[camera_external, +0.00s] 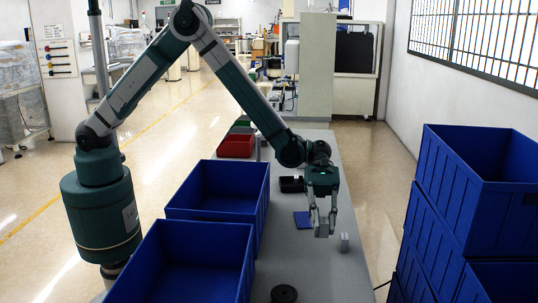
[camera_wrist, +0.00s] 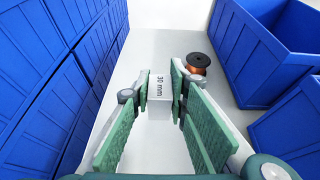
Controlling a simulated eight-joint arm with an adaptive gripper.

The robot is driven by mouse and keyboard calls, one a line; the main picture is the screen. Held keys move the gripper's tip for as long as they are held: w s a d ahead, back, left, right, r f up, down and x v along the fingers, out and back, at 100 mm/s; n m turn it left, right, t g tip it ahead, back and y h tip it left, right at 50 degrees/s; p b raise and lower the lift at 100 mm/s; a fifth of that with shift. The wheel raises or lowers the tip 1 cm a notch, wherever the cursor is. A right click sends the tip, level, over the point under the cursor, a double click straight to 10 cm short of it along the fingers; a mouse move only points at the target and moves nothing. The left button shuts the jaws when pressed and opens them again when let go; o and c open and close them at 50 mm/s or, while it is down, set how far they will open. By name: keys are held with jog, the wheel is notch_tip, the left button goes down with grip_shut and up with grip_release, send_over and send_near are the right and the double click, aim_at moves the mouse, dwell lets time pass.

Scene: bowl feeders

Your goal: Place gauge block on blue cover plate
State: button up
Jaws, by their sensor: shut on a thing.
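My gripper (camera_external: 322,229) is above the right part of the grey table. In the wrist view its green-padded fingers (camera_wrist: 161,97) are shut on a light grey gauge block (camera_wrist: 160,98) marked "30 mm". In the external view the held block is small between the fingertips, and its height above the table is hard to judge.
Two blue bins (camera_external: 222,179) stand left on the table (camera_external: 325,275). A black box (camera_external: 291,184) is behind the plate, a red bin (camera_external: 236,146) farther back. A spool (camera_wrist: 198,62) sits toward the front. Stacked blue crates (camera_external: 440,203) rise at the right.

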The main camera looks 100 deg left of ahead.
jog(key=s+a+n+t, duration=0.1)
jog(key=a+n+t, duration=0.2)
jog(key=a, duration=1.2)
jog(key=n+t+b, duration=0.1)
jog(key=t, duration=0.1)
send_over(307, 215)
jog(key=shift+d+r+y, duration=0.15)
jog(key=shift+r+y, duration=0.2)
jog(key=shift+y, duration=0.05)
jog(key=shift+f+b, duration=0.85)
jog(key=shift+f, duration=2.3)
jog(key=shift+f+b, duration=0.5)
jog(key=shift+f, duration=1.35)
jog(key=shift+f, duration=0.15)
